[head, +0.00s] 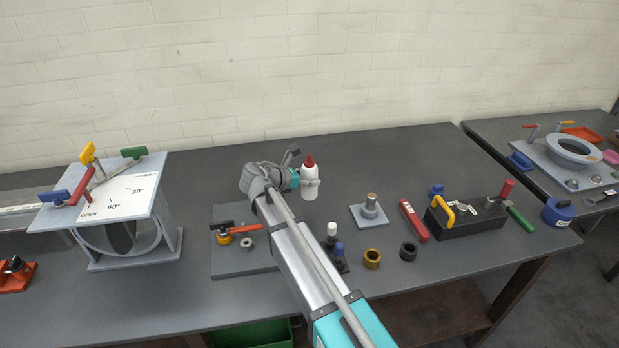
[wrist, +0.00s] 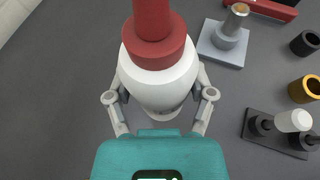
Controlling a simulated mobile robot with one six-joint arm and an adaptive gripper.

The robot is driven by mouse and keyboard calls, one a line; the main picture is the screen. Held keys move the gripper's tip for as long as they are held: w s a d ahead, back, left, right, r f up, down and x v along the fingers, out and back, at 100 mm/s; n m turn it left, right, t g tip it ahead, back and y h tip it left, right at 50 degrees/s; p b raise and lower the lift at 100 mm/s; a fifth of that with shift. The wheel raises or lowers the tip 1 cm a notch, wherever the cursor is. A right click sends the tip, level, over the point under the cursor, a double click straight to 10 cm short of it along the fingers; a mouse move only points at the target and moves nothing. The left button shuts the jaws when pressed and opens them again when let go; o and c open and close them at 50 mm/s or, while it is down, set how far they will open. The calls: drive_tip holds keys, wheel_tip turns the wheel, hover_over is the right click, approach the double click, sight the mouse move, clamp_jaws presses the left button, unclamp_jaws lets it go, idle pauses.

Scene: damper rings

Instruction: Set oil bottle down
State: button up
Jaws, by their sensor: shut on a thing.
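The oil bottle (head: 310,183) is white with a red cap and nozzle. In the head view it stands upright at my gripper (head: 297,179), over the back middle of the dark table. In the wrist view the bottle (wrist: 158,75) fills the upper middle, and my gripper (wrist: 160,108) is shut around its body with one grey finger on each side. The bottle's base is hidden, so I cannot tell whether it touches the table.
A grey plate with an upright post (head: 370,210) stands right of the bottle. A brass ring (head: 372,258), a black ring (head: 408,251) and a small bottle rack (wrist: 280,130) are nearer. Bare table (head: 350,160) lies behind.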

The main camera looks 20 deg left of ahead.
sight(303, 194)
drive_tip(key=shift+f+b, duration=2)
drive_tip(key=shift+f, duration=0.2)
drive_tip(key=shift+f, duration=0.2)
drive_tip(key=shift+f+b, duration=0.55)
drive_tip(key=shift+b, duration=0.2)
drive_tip(key=shift+f, duration=0.25)
drive_tip(key=o, duration=1.2)
